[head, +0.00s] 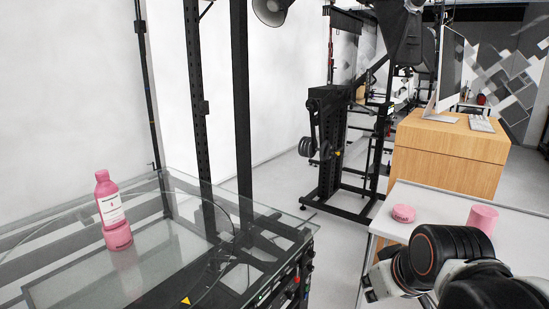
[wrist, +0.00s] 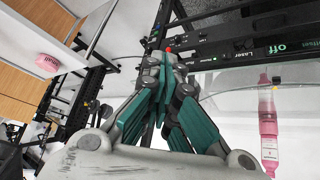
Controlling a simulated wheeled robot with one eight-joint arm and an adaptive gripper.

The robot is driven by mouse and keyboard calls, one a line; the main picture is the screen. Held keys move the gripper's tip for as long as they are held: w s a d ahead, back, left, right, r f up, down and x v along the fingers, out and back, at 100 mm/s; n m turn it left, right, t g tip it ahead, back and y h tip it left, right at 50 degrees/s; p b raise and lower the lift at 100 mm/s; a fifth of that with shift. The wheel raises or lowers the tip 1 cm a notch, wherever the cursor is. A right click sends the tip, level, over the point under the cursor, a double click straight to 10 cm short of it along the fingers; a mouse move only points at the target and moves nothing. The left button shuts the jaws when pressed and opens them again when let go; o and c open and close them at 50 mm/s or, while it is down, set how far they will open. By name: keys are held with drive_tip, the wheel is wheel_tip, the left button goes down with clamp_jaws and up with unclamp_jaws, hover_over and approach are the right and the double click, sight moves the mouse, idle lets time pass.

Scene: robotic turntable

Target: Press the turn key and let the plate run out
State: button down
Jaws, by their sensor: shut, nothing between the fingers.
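The glass turntable plate (head: 60,265) is at the left in the head view. A pink bottle with a white label (head: 111,212) stands upright on it. The bottle also shows at the right of the wrist view (wrist: 268,135). The dark control panel (head: 290,278) runs along the turntable's near right edge. In the wrist view the panel (wrist: 225,60) carries lettering such as "Laser" and "Off", and a small red button. My gripper (wrist: 165,65) is shut and empty, its teal-padded fingers close together beside the panel. I cannot tell whether its tips touch a key.
A white table (head: 410,195) at the right holds a flat pink round container (head: 403,213) and a pink cylinder (head: 483,217). A wooden desk (head: 450,148) with a monitor stands behind. Black stand posts (head: 242,100) rise behind the turntable. Open floor lies between turntable and white table.

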drive_tip(key=s+f+m, duration=0.2)
drive_tip(key=s, duration=0.5)
drive_tip(key=shift+s+d+m+h, duration=0.25)
drive_tip(key=shift+d+m+h, duration=0.05)
drive_tip(key=shift+d+h, duration=0.1)
drive_tip(key=shift+w, duration=0.1)
